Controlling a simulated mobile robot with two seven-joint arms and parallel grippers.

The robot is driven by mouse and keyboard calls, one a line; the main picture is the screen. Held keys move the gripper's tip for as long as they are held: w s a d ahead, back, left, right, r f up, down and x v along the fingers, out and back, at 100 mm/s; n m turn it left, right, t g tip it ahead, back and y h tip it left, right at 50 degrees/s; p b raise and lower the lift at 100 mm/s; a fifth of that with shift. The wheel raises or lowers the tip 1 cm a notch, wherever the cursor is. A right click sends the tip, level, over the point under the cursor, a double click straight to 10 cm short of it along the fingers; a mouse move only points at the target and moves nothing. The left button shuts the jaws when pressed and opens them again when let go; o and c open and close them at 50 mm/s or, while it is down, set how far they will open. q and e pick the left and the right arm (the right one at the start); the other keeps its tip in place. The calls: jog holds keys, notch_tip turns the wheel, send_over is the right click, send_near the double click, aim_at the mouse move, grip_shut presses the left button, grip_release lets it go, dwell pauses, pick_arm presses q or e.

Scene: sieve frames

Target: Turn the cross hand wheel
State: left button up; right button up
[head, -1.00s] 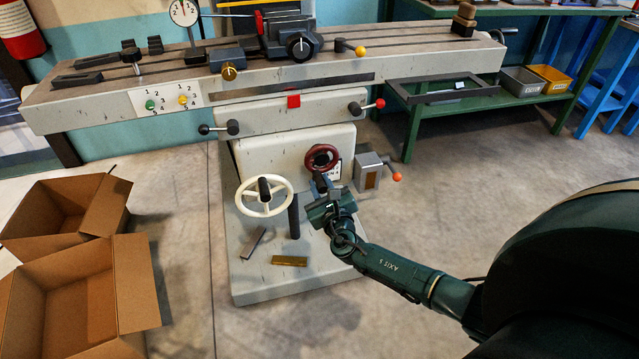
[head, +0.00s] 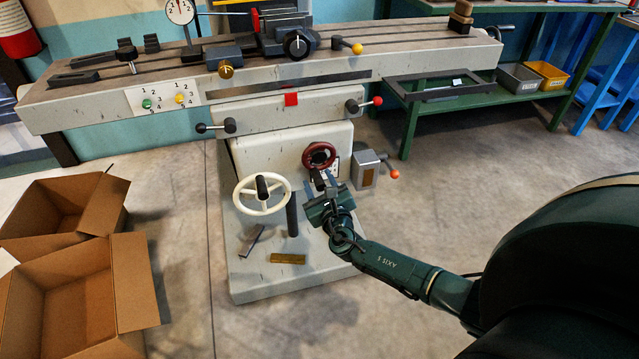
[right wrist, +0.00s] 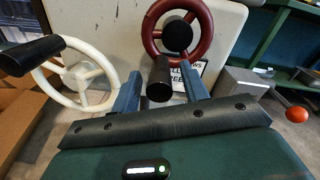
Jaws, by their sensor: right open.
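A dark red hand wheel (head: 319,156) with a black hub is on the front of the pale machine knee. It shows large in the right wrist view (right wrist: 204,40). A bigger white spoked hand wheel (head: 279,203) with a black handle stands to its left, also at left in the right wrist view (right wrist: 104,74). My right gripper (head: 326,182) is just below and in front of the red wheel. Its blue fingers (right wrist: 161,90) are apart, with a black cylindrical handle (right wrist: 158,92) between them below the red rim. Whether they touch it, I cannot tell. My left gripper is out of view.
A grey box with an orange-knobbed lever (head: 366,170) is close right of the red wheel. A dark post (head: 292,215) and a brass bar (head: 288,258) are on the machine base. Open cardboard boxes (head: 150,285) stand at left. The floor at right is clear.

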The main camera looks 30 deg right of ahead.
jog(key=shift+s, duration=0.25)
pick_arm(q)
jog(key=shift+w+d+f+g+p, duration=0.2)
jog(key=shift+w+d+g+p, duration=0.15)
jog(key=shift+p, duration=0.65)
pick_arm(e)
jog(key=v, duration=1.2)
jog(key=shift+s, duration=0.35)
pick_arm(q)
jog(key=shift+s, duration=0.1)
pick_arm(e)
jog(key=shift+c, duration=0.2)
